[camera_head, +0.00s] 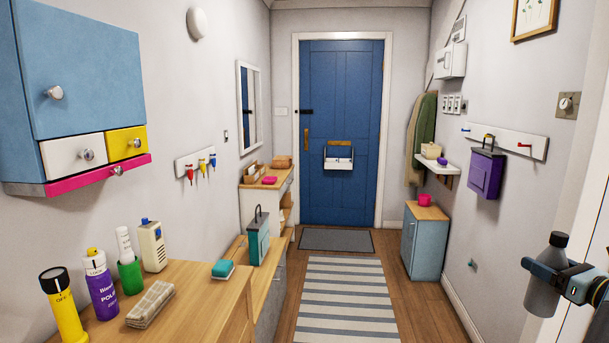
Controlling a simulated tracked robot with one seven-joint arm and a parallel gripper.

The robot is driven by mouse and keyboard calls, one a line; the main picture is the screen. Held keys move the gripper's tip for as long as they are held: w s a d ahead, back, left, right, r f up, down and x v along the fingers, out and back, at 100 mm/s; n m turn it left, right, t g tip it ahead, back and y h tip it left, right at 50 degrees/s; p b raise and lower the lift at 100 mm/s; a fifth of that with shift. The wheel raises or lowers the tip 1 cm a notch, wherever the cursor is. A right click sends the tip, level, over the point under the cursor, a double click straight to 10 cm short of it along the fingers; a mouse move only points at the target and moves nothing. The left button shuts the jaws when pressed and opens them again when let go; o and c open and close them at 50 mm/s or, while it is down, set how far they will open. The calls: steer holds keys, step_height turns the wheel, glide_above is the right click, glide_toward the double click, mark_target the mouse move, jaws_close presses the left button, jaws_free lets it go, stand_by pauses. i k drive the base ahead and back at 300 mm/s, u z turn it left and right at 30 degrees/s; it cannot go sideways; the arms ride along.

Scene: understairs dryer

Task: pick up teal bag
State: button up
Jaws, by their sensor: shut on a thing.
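The teal bag (258,242) stands upright on the lower wooden-topped cabinet left of the middle, its dark handle loop sticking up. My gripper (540,268) is at the right edge of the picture, far from the teal bag. It is shut on a grey bottle (541,298) with a dark cap and holds it nearly upright. The jaw covers the middle of the bottle.
A teal block-like item (223,269) lies left of the bag. A purple bag (486,174) hangs on the right wall. The striped rug (345,295) is clear.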

mark_target(258, 230)
steer(key=z, duration=0.2)
steer(key=i, duration=5.7)
